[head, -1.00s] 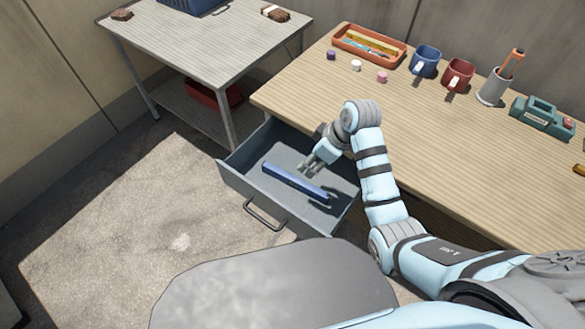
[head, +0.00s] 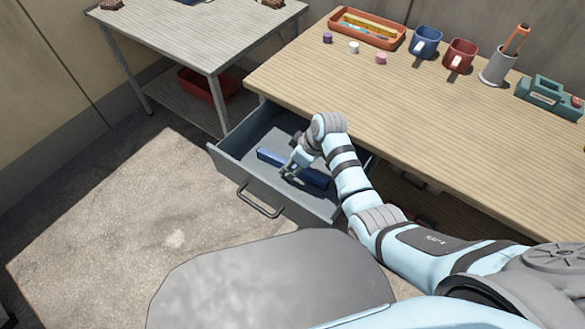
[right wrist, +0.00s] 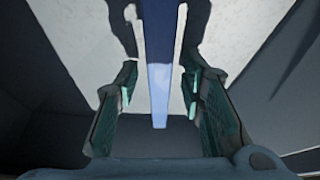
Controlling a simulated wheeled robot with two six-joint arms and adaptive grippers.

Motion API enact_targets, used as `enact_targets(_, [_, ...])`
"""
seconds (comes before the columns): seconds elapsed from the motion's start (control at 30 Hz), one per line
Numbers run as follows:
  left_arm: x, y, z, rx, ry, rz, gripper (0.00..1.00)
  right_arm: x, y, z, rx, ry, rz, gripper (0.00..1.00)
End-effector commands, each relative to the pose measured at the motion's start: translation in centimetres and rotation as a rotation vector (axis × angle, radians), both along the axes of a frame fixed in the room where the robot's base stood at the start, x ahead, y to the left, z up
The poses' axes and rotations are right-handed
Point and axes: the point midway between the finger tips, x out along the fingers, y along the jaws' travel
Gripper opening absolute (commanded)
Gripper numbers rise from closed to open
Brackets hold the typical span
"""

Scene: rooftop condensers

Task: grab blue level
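The blue level (head: 312,177) is a long blue bar lying in the open grey drawer (head: 236,165). My right gripper (head: 289,172) is down in the drawer over the middle of the level and hides part of it. In the right wrist view the level (right wrist: 159,75) runs between the two fingers of the right gripper (right wrist: 160,92). The fingers stand apart, with a gap on each side of the level. My left gripper is not in view.
A grey side table (head: 205,45) stands at the left.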

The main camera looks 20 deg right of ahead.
Motion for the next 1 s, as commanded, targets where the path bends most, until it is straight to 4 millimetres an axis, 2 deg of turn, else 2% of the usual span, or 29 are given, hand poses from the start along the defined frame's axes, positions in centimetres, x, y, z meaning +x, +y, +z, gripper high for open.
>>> enact_targets(0.03, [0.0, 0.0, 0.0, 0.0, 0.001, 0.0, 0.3, 0.0, 0.0, 0.0, 0.0, 0.0, 0.0, 0.23])
enact_targets(0.17, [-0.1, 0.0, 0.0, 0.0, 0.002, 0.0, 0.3, 0.0, 0.0, 0.0, 0.0, 0.0, 0.0, 0.02])
enact_targets(0.2, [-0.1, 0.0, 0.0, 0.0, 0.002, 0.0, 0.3, 0.0, 0.0, 0.0, 0.0, 0.0, 0.0, 0.0])
enact_targets(0.5, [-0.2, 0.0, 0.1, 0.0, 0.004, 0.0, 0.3, 0.0, 0.0, 0.1, 0.001, -0.001, 0.0, 0.0])
enact_targets(0.67, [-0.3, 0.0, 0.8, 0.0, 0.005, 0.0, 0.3, 0.1, 0.0, 1.6, 0.0, -0.002, 0.001, 0.0])
enact_targets(0.77, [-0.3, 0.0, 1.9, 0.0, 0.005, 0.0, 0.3, 0.1, 0.0, 3.8, 0.001, -0.003, -0.001, 0.0])
enact_targets(1.0, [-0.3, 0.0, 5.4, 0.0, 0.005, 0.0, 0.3, 0.1, 0.0, 13.0, 0.0, -0.007, 0.0, 0.0])
